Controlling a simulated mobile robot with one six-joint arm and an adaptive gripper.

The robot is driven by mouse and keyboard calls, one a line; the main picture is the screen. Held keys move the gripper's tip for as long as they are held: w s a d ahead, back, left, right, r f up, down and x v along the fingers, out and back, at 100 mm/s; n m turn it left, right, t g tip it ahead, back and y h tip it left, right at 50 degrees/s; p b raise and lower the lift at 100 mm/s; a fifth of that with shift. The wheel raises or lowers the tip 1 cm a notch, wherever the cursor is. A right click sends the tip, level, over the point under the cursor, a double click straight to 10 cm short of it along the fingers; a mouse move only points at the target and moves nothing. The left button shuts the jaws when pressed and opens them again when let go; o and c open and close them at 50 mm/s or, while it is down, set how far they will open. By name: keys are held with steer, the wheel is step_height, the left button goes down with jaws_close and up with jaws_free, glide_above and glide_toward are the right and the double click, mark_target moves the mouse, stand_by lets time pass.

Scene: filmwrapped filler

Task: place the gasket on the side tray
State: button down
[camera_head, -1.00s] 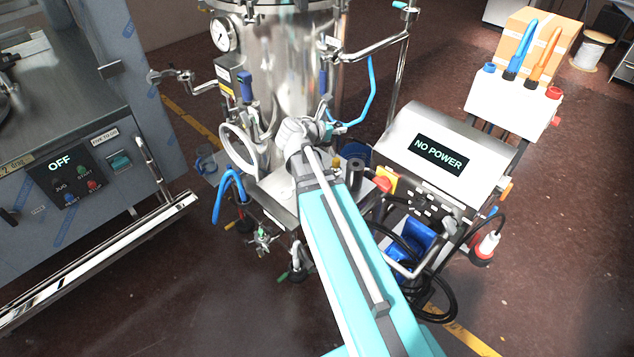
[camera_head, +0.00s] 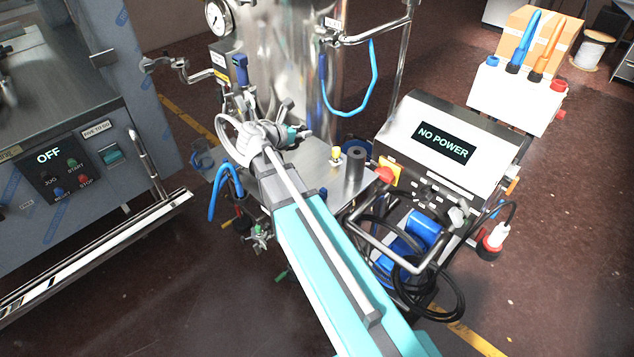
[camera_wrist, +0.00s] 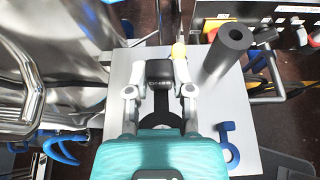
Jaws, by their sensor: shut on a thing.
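In the head view my gripper (camera_head: 300,134) is beside the steel vessel, and the gasket is too small or hidden to make out. The side tray (camera_head: 318,178) is a flat steel plate in front of the vessel. In the wrist view the tray (camera_wrist: 120,75) lies beneath the gripper and gasket. I cannot tell how large the gap between them is.
A black cylinder (camera_wrist: 230,45) stands upright on the tray, right of my gripper. A blue part (camera_wrist: 228,142) is at the lower right. The steel vessel (camera_head: 285,70) and its handle (camera_wrist: 28,85) crowd the left.

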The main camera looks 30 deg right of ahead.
steer(key=a+f, duration=0.1)
steer(key=w+a+f+b, duration=0.1)
steer(key=shift+w+a, duration=0.1)
steer(key=shift+a, duration=0.25)
steer(key=b, duration=0.9)
glide_above(315, 150)
steer(key=f, duration=0.9)
steer(key=shift+s+a, duration=0.2)
steer(key=shift+f, duration=0.15)
steer(key=shift+w+d+f+b, duration=0.3)
steer(key=shift+f+b, duration=0.2)
steer(key=shift+b, duration=0.2)
steer(key=shift+f+b, duration=1.4)
